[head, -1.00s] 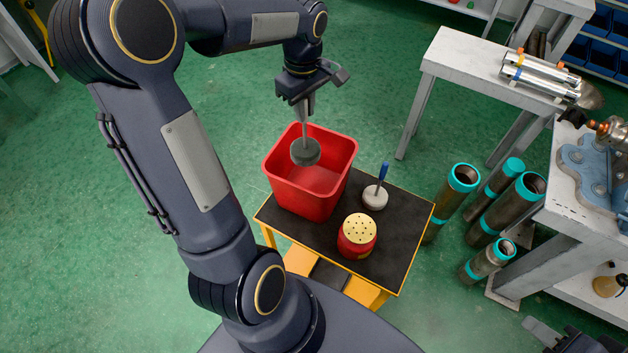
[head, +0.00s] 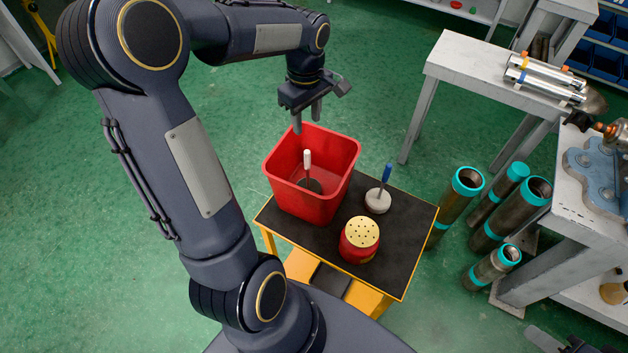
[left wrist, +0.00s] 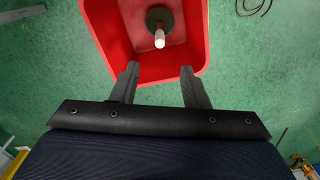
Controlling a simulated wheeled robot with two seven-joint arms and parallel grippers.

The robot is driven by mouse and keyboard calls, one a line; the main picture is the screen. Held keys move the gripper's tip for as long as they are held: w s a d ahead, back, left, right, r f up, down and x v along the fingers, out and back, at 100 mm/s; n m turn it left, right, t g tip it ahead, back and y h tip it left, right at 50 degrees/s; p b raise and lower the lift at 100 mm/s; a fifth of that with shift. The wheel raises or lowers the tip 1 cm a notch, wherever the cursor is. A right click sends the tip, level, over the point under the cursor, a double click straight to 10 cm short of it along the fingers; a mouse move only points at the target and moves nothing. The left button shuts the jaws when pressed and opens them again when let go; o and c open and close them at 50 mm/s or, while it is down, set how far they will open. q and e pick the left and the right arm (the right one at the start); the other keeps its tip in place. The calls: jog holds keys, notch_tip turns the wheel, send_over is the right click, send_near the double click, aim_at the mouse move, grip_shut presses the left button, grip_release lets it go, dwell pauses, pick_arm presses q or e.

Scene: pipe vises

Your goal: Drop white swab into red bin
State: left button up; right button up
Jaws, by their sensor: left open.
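The red bin (head: 329,208) stands on the black-topped cart. The white swab (head: 307,160), a white handle on a dark round head, is inside the bin with its handle pointing up. In the left wrist view the swab (left wrist: 159,38) is inside the red bin (left wrist: 196,60), apart from the fingers. My left gripper (head: 308,122) is open and empty above the bin's far side; it also shows in the left wrist view (left wrist: 158,76). My right gripper (head: 562,342) is partly in view at the bottom right, and its jaw state is unclear.
A blue-handled swab with a pale round head (head: 378,199) and a red can with a perforated yellow lid (head: 360,240) stand on the cart (head: 405,240). Several teal-ended pipes (head: 487,225) stand right of it. Grey benches (head: 480,65) are farther right.

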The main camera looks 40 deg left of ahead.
pick_arm(q)
notch_tip(320, 180, up, 8)
jog(key=shift+b, duration=0.3)
jog(key=shift+f, duration=0.1)
dwell(0.3)
jog(key=s+d+f+m+t+h, duration=0.2)
jog(key=s+d+m, duration=0.5)
jog(key=s, duration=0.2)
jog(key=s+d+f+m+t+h, duration=0.1)
jog(key=s+d+f+m+t, duration=0.1)
jog(key=s+d+m, duration=0.5)
jog(key=shift+s+f+m+t+h, duration=0.3)
jog(key=shift+s+t+h, duration=0.1)
jog(key=shift+s+t, duration=0.5)
